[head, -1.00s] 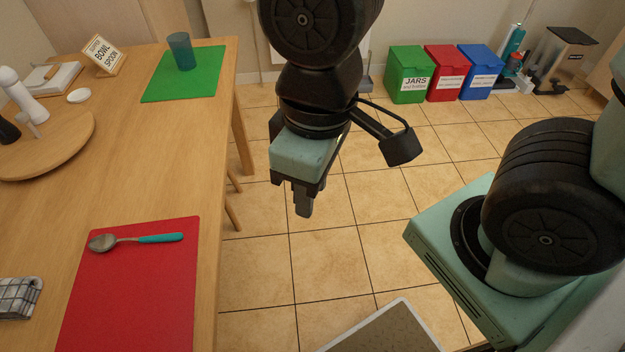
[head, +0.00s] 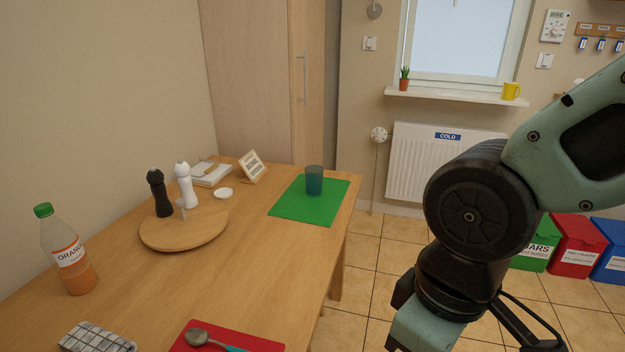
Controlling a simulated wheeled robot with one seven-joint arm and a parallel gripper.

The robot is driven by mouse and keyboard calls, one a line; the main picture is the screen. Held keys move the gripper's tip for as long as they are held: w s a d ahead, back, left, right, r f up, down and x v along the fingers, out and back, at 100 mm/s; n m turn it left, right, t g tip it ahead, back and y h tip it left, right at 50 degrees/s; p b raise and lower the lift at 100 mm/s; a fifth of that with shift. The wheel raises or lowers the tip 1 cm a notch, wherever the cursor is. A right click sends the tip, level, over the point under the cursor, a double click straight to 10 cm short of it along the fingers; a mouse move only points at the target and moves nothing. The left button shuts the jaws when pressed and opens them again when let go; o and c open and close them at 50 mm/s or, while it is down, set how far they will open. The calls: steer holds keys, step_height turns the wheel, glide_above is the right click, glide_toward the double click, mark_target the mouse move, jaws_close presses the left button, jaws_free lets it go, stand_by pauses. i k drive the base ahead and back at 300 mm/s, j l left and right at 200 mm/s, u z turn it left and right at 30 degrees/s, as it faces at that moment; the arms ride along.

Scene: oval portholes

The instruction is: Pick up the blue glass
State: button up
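The blue glass (head: 314,181) stands upright on the green mat (head: 300,212) at the far right corner of the wooden table. It looks empty and nothing touches it. My gripper's housing (head: 424,330) shows at the bottom of the head view, to the right of the table and nearer to me than the glass. Its fingers are cut off by the lower edge of the picture, so I cannot see whether they are open or shut. My gripper is well apart from the glass.
A sign (head: 252,167), white dish (head: 223,193) and round wooden board (head: 185,232) with shakers stand left of the glass. An orange bottle (head: 68,255) is at the left. A spoon (head: 205,339) lies on the red mat (head: 262,342). A radiator (head: 440,165) is behind.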

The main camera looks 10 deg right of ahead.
mark_target(314, 181)
steer(key=i+l+u, duration=0.25)
steer(key=i+u, duration=0.15)
steer(key=i+l+u, duration=0.8)
steer(key=i+l, duration=0.15)
steer(key=i+l+u, duration=0.25)
steer(key=l+u, duration=0.15)
steer(key=l, duration=0.4)
